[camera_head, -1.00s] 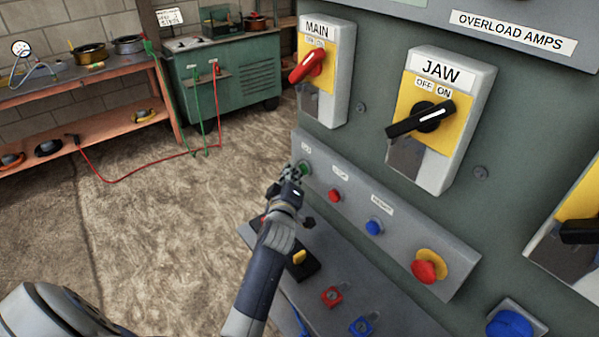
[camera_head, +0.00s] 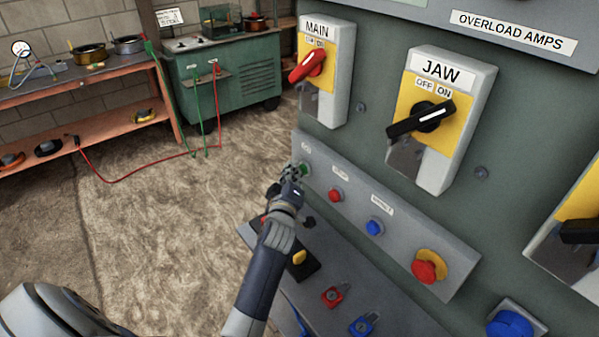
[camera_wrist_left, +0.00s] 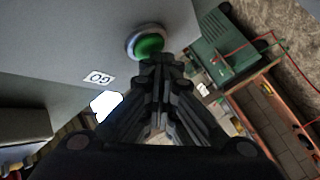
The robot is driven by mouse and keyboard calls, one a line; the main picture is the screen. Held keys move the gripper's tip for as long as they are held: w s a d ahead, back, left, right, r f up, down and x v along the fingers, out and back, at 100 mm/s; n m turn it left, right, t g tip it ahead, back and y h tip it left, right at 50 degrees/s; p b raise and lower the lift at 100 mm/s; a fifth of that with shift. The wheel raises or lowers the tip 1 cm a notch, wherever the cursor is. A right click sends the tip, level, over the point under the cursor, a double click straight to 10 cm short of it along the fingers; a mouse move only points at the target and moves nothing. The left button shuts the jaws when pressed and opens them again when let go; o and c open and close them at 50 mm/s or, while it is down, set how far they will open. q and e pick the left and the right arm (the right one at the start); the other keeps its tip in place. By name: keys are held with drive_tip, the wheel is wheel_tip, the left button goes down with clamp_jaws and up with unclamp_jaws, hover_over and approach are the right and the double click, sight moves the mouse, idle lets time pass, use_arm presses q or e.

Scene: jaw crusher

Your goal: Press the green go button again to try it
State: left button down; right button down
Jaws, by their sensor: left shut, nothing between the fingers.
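The green go button (camera_head: 305,168) sits at the left end of the grey button strip on the panel. In the left wrist view the green button (camera_wrist_left: 149,46) shows in a pale ring, with the GO label (camera_wrist_left: 99,78) beside it. My left gripper (camera_head: 292,174) is shut and empty, its tips at the green button. In the left wrist view its fingertips (camera_wrist_left: 160,62) overlap the button's lower edge; I cannot tell whether they touch or press it. My right gripper is not in view.
On the same strip are a red stop button (camera_head: 335,195), a blue button (camera_head: 374,227) and a red mushroom button (camera_head: 425,268). Above are the MAIN switch (camera_head: 308,66) and JAW switch (camera_head: 422,119). A sloped shelf (camera_head: 345,285) with small padlocks lies below.

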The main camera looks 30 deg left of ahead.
use_arm(q)
drive_tip(key=shift+w+d+r, duration=0.1)
drive_tip(key=shift+w+d, duration=0.1)
drive_tip(key=shift+w, duration=0.05)
idle(0.7)
drive_tip(key=s+a+p, duration=0.2)
drive_tip(key=s, duration=0.3)
drive_tip(key=shift+s+a+p, duration=0.2)
drive_tip(key=shift+s+p, duration=0.15)
drive_tip(key=shift+p, duration=0.05)
idle(0.3)
